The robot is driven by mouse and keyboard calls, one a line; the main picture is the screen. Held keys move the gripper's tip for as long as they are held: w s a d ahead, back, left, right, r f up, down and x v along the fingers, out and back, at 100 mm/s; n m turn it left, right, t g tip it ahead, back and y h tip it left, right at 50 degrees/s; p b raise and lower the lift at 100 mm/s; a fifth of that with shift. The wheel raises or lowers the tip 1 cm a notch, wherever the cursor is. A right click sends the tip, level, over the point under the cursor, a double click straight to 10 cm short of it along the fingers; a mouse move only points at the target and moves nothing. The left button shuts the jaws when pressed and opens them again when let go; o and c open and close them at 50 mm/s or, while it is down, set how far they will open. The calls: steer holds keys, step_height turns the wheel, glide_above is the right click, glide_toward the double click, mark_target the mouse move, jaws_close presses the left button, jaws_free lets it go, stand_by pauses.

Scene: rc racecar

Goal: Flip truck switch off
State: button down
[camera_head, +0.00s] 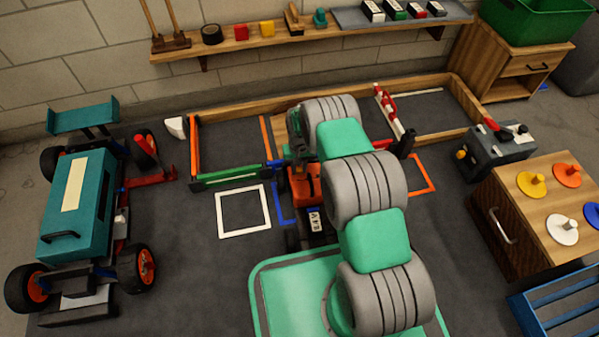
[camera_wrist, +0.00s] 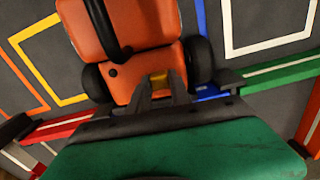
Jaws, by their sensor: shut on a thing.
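The orange truck (camera_head: 306,186) stands on the dark floor mat, partly hidden behind my arm in the head view. It has black wheels and a pale plate at its near end. In the wrist view the orange truck (camera_wrist: 152,68) fills the upper middle, with a black handle-like bar across its top.
A teal truck (camera_head: 77,208) with orange hubs stands at left. Wooden-edged bays with coloured floor outlines surround the orange truck; a white square outline (camera_head: 243,211) lies beside it. A grey box (camera_head: 497,150) and wooden cabinet (camera_head: 530,225) stand at right.

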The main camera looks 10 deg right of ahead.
steer(key=shift+w, duration=0.45)
steer(key=c, duration=1.2)
jaws_free()
steer(key=shift+o, duration=0.2)
step_height(320, 180, up, 8)
steer(key=p, duration=0.3)
steer(key=shift+f+p, duration=0.1)
steer(key=shift+p, duration=0.25)
